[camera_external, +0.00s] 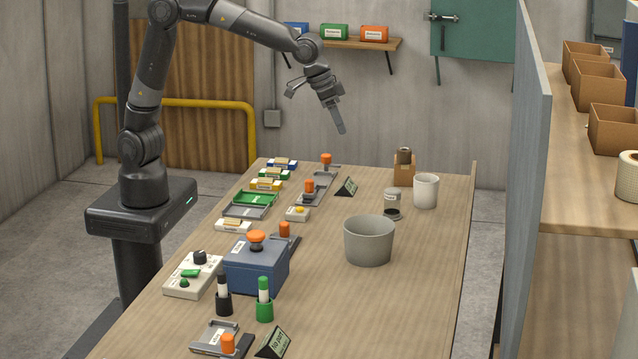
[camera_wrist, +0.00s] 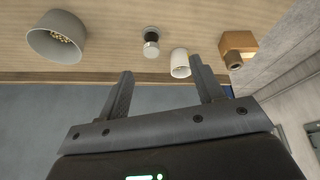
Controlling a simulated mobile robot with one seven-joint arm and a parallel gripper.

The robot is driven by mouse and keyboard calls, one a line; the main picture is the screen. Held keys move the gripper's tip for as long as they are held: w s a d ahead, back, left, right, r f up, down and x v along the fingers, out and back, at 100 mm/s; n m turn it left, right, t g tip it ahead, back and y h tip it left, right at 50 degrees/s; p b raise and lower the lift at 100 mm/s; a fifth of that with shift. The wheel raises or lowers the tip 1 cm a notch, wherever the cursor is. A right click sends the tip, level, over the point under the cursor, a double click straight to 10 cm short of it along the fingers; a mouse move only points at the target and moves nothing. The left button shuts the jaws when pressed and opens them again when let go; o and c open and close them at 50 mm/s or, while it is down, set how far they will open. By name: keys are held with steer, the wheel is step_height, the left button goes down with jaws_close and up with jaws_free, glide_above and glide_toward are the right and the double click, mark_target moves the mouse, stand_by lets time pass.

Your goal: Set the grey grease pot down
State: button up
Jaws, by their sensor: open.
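In the wrist view a small grey pot with a dark part (camera_wrist: 151,48) shows beyond the fingers. My gripper (camera_external: 338,122) is high above the bench's far end, to the left of the pot and well clear of it. In the wrist view its two fingers (camera_wrist: 161,68) are apart with nothing between them.
Fixtures and a blue box (camera_external: 255,268) line the left side. The front right bench is clear.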

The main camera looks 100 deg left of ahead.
steer(key=s+r+m, duration=0.1)
steer(key=s+r, duration=0.2)
steer(key=s, duration=0.5)
steer(key=s+r+m, duration=0.1)
steer(key=s+r, duration=0.1)
steer(key=s, duration=0.7)
steer(key=s+f+m, duration=0.1)
steer(key=s, duration=0.7)
steer(key=s+f+t, duration=0.1)
steer(key=s+f, duration=0.1)
steer(key=s, duration=0.7)
steer(key=shift+s+f+m+h, duration=0.25)
steer(key=shift+m+h, duration=0.05)
steer(key=shift+m, duration=0.1)
